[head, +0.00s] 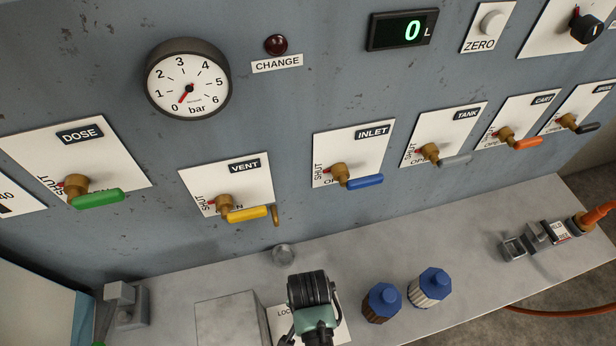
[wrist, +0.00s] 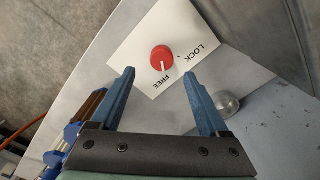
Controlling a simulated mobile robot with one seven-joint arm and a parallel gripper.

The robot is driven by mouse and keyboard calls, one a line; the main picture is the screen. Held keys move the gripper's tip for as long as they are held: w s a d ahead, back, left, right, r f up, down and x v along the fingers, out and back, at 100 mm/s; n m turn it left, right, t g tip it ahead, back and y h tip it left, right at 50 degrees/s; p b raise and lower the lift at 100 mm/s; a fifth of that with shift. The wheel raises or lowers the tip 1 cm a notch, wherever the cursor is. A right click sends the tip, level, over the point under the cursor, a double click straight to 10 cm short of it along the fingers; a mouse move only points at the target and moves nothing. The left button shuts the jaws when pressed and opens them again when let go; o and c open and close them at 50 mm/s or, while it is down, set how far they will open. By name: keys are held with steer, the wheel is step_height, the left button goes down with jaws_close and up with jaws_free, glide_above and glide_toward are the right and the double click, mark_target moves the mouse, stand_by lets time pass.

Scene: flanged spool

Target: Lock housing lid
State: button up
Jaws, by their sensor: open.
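A round red knob (wrist: 160,56) sits on a white plate (wrist: 138,42) marked LOCK and FREE in the wrist view. Its white pointer line points toward FREE. My gripper (wrist: 158,74) is open, its two blue fingers apart and empty. In the wrist picture the fingertips lie either side of the plate's FREE end, just short of the knob; I cannot tell whether they touch anything. In the head view my wrist covers the knob, and only part of the plate (head: 340,332) shows. A grey box (head: 228,318) stands left of the plate; I cannot tell whether it is the housing.
Two blue-capped filter cartridges (head: 382,302) (head: 430,287) stand on the grey bench (head: 480,240) right of my wrist. A small metal dome (head: 283,254) is behind it. Valve levers, including the blue INLET lever (head: 364,182), project from the panel. An orange hose (head: 597,214) is at right.

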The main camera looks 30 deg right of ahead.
steer(key=shift+w+f, duration=0.2)
steer(key=shift+f, duration=2.95)
jaws_close()
